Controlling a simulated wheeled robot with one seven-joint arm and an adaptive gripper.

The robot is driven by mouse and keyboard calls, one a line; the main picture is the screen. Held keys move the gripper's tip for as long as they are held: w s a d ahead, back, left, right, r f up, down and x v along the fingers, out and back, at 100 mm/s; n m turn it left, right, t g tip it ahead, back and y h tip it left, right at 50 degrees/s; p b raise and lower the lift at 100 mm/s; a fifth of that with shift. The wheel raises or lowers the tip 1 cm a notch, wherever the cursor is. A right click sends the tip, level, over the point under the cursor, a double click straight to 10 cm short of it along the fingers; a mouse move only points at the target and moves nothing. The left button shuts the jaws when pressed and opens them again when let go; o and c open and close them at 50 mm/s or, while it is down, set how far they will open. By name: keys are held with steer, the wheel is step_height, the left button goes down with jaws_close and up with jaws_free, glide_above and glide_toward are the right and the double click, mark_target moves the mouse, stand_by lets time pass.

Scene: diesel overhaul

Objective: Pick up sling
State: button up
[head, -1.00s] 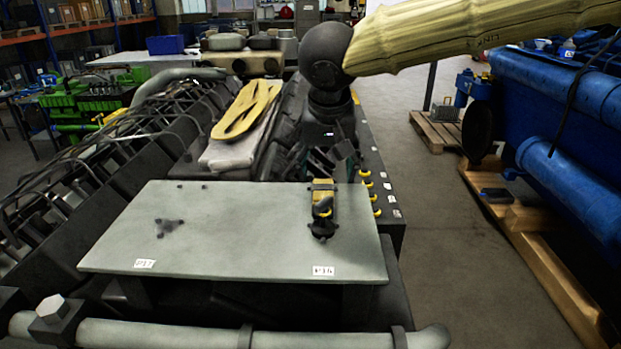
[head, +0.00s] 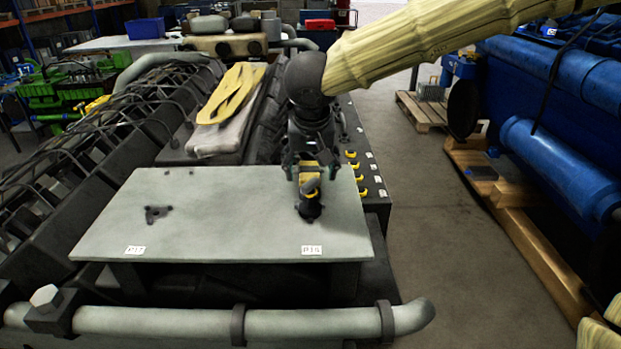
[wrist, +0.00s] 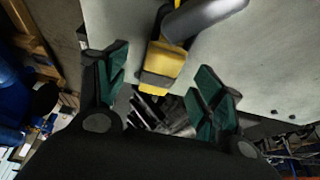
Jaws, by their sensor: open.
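The sling (head: 232,92) looks like a flat yellow looped strap. It lies lengthwise on a pale grey padded block (head: 222,135) behind the plate in the head view, left of my gripper. I cannot make it out in the wrist view. My gripper (head: 308,172) is over the back right of the plate, pointing down, at a yellow and black tool-like thing (head: 309,205). In the wrist view my gripper (wrist: 162,72) is open, with green-padded fingers apart. The yellow body of that thing (wrist: 165,65) shows between and beyond the fingers; I cannot tell whether they touch it.
A grey plate (head: 200,220) with a small dark three-armed part (head: 157,214) spans the front of the engine. A pale pipe (head: 170,321) runs before it. Dark hoses (head: 110,125) crowd the left. A blue engine (head: 560,150) on timber stands right, beyond open floor.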

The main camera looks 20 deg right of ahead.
mark_target(309, 173)
steer(key=shift+w+f, duration=0.45)
steer(key=shift+f, duration=0.2)
steer(key=shift+w+f, duration=0.45)
steer(key=shift+f, duration=0.15)
steer(key=shift+s+d+r, duration=0.1)
steer(key=shift+s+r, duration=0.05)
steer(key=shift+s, duration=0.15)
steer(key=shift+c, duration=0.8)
steer(key=shift+w, duration=0.15)
steer(key=c, duration=1.2)
steer(key=shift+o, duration=0.2)
steer(key=shift+r, duration=0.1)
